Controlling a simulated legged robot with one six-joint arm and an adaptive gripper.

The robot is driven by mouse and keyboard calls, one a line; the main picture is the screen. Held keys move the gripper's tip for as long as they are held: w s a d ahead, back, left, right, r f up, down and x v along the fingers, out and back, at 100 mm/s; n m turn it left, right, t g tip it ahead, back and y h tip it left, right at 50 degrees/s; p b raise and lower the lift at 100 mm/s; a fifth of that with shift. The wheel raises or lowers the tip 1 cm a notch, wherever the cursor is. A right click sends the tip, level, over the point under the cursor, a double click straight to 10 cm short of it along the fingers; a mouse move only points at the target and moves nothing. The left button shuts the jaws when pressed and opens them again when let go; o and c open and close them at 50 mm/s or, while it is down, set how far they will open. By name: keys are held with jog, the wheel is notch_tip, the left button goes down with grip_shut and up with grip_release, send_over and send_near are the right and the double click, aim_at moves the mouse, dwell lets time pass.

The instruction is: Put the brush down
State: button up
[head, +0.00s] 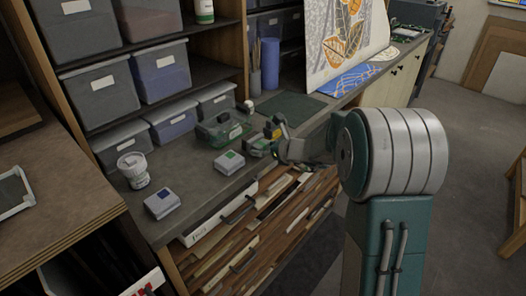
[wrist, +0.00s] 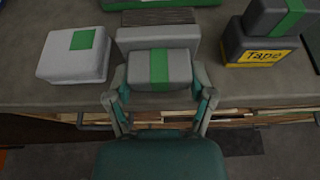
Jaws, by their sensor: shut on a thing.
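The brush (wrist: 160,70) has a grey, block-like handle with a green band, a wider pale grey part and a streaked end pointing away from me. My gripper (wrist: 161,95) is shut on the handle, with one finger on each side. In the head view my gripper (head: 279,150) is at the front edge of the grey worktop, with the brush (head: 259,147) just left of it. The brush is over or on the worktop; I cannot tell whether it touches.
A pale box with a green square (wrist: 73,54) is left of the brush. A yellow-marked tape box (wrist: 263,52) with a green-banded block on it is to the right. A green-and-grey item (head: 221,130) lies behind. A white tub (head: 133,170) and blue-topped box (head: 162,203) stand farther left.

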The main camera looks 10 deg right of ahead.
jog(key=shift+f, duration=0.55)
jog(key=shift+f, duration=0.1)
jog(key=o, duration=1)
jog(key=shift+c, duration=0.2)
